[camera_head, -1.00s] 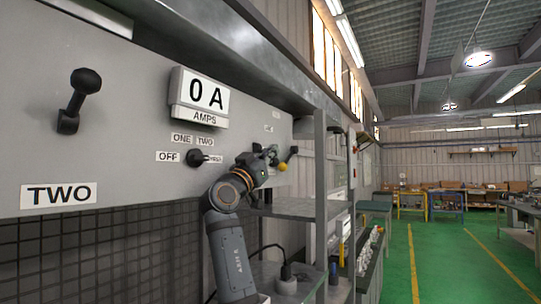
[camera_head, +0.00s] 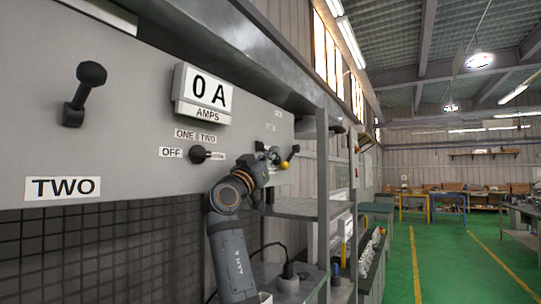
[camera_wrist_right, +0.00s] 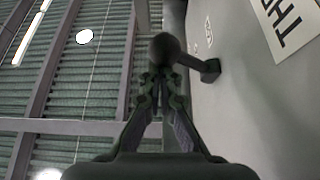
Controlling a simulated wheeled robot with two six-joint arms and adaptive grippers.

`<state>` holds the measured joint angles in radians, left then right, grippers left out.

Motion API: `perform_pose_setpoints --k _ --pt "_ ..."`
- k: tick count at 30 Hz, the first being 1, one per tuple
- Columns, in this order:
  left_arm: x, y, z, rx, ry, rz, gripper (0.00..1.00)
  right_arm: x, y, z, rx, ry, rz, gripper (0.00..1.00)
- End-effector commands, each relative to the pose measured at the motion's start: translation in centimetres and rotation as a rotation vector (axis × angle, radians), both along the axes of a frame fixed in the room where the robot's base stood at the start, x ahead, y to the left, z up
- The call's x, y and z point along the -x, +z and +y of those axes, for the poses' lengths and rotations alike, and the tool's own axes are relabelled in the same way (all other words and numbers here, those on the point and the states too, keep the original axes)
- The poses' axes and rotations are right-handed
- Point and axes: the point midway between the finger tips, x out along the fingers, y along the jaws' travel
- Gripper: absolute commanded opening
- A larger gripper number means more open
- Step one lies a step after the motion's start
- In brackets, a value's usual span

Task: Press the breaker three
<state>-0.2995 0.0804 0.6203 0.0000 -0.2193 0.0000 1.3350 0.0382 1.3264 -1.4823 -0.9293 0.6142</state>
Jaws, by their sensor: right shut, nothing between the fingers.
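The grey panel (camera_head: 130,110) carries a lever with a black ball knob (camera_head: 91,73) above the TWO label (camera_head: 62,188). My right gripper (camera_head: 273,156) is at the panel's far end, by a small dark lever (camera_head: 295,149) and a yellow ball (camera_head: 285,165). In the right wrist view my gripper (camera_wrist_right: 160,80) is shut and empty. A dark ball-knob lever (camera_wrist_right: 167,46) is just beyond its fingertips; whether they touch is unclear. Its base (camera_wrist_right: 210,70) is on the panel beside a partly cut label starting "TH" (camera_wrist_right: 285,28). My left gripper is not in view.
A 0 A AMPS display (camera_head: 203,95) sticks out of the panel. A rotary switch (camera_head: 199,154) sits below it, left of my right arm. A metal shelf frame (camera_head: 322,190) stands beyond the panel. The green floor at right is open.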

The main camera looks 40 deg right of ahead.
Motion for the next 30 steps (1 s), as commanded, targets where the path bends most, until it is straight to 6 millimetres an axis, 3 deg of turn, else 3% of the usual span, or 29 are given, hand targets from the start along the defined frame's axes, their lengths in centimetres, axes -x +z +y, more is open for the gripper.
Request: perform_pose_setpoints --k 5,18,24,30 --pt "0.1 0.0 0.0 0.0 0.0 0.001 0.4 0.3 -0.8 1.2 -0.002 0.004 0.001 0.0" --pt "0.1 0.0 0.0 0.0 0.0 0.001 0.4 3.8 -0.6 10.2 -0.002 0.005 -0.001 0.0" --pt "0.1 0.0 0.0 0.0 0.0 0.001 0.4 4.6 -0.6 12.0 0.0 0.001 0.0 0.0" --pt "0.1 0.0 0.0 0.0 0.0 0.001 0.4 4.7 -0.6 12.3 0.0 -0.001 0.001 0.0"
